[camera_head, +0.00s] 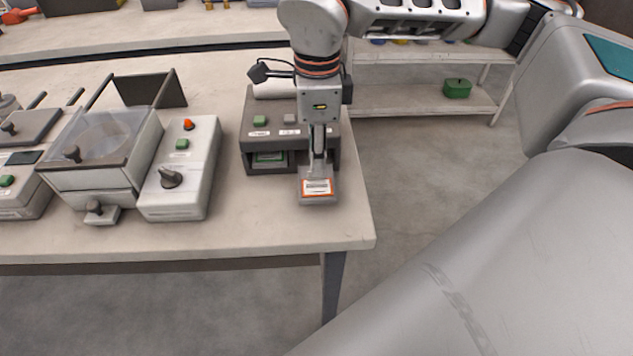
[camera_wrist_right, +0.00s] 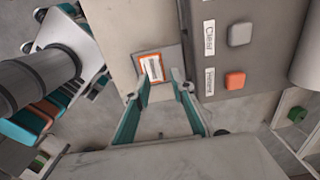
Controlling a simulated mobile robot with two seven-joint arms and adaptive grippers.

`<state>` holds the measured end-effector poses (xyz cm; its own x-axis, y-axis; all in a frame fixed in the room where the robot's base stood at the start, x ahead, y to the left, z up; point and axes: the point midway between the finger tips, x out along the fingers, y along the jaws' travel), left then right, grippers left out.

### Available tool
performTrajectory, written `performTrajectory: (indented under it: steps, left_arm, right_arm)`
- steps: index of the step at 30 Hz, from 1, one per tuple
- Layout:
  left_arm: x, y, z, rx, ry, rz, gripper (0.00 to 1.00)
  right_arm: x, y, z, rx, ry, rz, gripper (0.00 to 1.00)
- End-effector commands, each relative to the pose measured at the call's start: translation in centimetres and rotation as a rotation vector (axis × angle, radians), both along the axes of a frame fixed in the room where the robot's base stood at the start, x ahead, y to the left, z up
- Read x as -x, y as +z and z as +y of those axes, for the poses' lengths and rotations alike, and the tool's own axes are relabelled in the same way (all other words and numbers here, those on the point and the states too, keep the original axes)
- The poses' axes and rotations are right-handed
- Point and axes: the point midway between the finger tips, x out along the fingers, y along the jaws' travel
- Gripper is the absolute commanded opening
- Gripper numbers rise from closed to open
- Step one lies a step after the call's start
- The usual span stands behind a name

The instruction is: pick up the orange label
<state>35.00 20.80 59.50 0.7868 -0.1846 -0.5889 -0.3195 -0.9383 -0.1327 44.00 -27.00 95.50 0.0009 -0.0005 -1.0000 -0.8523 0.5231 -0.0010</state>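The orange label (camera_head: 318,187) is a small white label with an orange border. It lies on a small grey plate at the front of a dark grey machine (camera_head: 260,150) near the table's right end. In the right wrist view the label (camera_wrist_right: 151,67) lies just beyond the fingertips, nearer the left finger. My right gripper (camera_head: 317,176) points down over the plate, close behind the label. In the wrist view its teal fingers (camera_wrist_right: 160,80) are apart with nothing between them. Whether they touch the plate cannot be told. My left gripper is not in view.
The machine carries a green button (camera_head: 260,121) and a grey one, and has a slot with a green display. A white control box (camera_head: 181,168) with a knob and a clear-lidded unit (camera_head: 103,150) stand to the left. The table's front and right edges are close by.

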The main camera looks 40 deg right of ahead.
Motion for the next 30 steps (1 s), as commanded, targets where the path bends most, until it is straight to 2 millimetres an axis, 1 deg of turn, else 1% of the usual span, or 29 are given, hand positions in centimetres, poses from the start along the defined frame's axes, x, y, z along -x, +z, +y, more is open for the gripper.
performTrajectory:
  steps: [1, 3, 6, 8, 14, 17, 30]
  left_arm:
    - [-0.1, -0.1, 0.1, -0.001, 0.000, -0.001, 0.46]
    - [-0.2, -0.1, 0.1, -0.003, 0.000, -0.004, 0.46]
    - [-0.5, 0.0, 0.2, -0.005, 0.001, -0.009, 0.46]
    - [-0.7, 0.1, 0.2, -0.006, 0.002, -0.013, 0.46]
    - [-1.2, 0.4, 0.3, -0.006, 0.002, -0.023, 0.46]
    - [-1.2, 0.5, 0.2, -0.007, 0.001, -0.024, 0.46]
    - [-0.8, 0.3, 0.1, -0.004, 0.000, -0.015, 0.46]
  right_arm:
    - [0.0, -1.0, 0.0, 0.001, 0.001, 0.006, 0.24]
    - [-0.1, -2.1, 0.0, 0.000, 0.001, 0.005, 0.24]
    - [-0.1, -3.4, 0.0, 0.000, 0.001, 0.004, 0.24]
    - [-0.1, -3.7, 0.0, 0.000, 0.000, 0.002, 0.24]
    - [-0.2, -3.7, 0.0, 0.000, 0.000, 0.000, 0.24]
    - [-0.2, -3.7, 0.0, 0.000, 0.000, 0.000, 0.00]
    - [-0.2, -3.5, 0.0, -0.001, 0.000, -0.001, 0.00]
